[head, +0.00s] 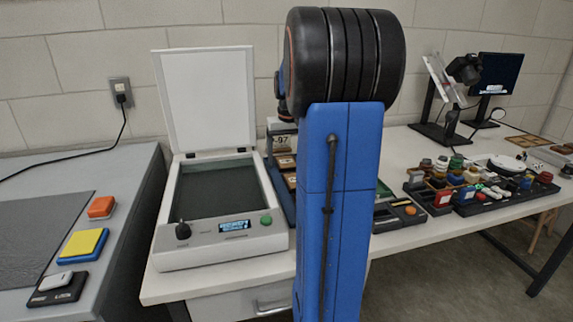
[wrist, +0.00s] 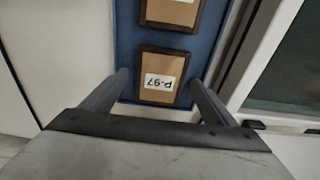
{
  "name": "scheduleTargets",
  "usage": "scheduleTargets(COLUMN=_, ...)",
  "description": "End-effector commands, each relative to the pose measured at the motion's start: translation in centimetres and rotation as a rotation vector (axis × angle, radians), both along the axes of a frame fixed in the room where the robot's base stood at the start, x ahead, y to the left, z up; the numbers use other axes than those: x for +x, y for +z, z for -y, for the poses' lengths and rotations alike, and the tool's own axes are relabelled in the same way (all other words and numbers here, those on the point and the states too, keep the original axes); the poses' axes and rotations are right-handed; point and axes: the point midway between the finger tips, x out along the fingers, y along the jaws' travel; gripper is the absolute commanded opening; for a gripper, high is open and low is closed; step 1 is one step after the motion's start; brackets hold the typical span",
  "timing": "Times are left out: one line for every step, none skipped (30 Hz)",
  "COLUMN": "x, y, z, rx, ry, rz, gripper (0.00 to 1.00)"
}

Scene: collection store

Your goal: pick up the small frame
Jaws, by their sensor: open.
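A small frame (wrist: 161,80) with a dark border, a brown face and a white label reading P-97, upside down, lies in a blue tray (wrist: 130,28) in the wrist view. A second, similar frame (wrist: 172,10) lies beyond it, cut by the top edge. My gripper (wrist: 158,77) is open and empty, its fingers appearing on either side of the P-97 frame. I cannot tell the height left between fingertips and frame. In the head view my arm hides the gripper and part of the tray; brown frames (head: 285,162) show at its left.
A scanner-like device (head: 222,237) with a raised white lid (head: 208,98) stands just left of the tray. Right of my arm are a dark tray of bottles (head: 470,185) and a stand with a monitor (head: 497,73). A grey table (head: 130,175) is at left.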

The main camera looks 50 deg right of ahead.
Motion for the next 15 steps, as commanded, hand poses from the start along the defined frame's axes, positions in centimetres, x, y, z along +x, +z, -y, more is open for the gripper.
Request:
scheduleTargets(x=0.00, y=0.02, z=0.00, rx=0.000, ry=0.000, rz=0.000, gripper=0.80)
scheduleTargets(x=0.00, y=0.02, z=0.00, rx=0.000, ry=0.000, rz=0.000, gripper=0.78)
scheduleTargets(x=0.00, y=0.02, z=0.00, rx=0.000, ry=0.000, rz=0.000, gripper=0.69)
scheduleTargets(x=0.01, y=0.03, z=0.00, rx=0.000, ry=0.000, rz=0.000, gripper=0.61)
scheduleTargets(x=0.01, y=0.03, z=0.00, rx=0.000, ry=0.000, rz=0.000, gripper=0.54)
scheduleTargets(x=0.01, y=0.03, z=0.00, rx=0.000, ry=0.000, rz=0.000, gripper=0.45)
scheduleTargets(x=0.00, y=0.04, z=0.00, rx=0.000, ry=0.000, rz=0.000, gripper=0.37)
scheduleTargets(x=0.00, y=0.04, z=0.00, rx=0.000, ry=0.000, rz=0.000, gripper=0.35)
scheduleTargets(x=0.00, y=0.05, z=0.00, rx=-0.001, ry=0.000, rz=0.001, gripper=0.35)
scheduleTargets(x=0.00, y=0.05, z=0.00, rx=-0.001, ry=0.000, rz=0.001, gripper=0.35)
scheduleTargets(x=0.00, y=0.05, z=0.00, rx=-0.001, ry=0.000, rz=0.001, gripper=0.35)
scheduleTargets(x=0.00, y=0.06, z=0.00, rx=-0.001, ry=0.000, rz=0.001, gripper=0.35)
scheduleTargets(x=0.00, y=0.06, z=0.00, rx=-0.001, ry=0.000, rz=0.001, gripper=0.35)
scheduleTargets(x=0.01, y=0.06, z=0.01, rx=-0.001, ry=0.000, rz=0.001, gripper=0.35)
scheduleTargets(x=0.01, y=0.11, z=0.01, rx=-0.001, ry=0.000, rz=0.001, gripper=0.35)
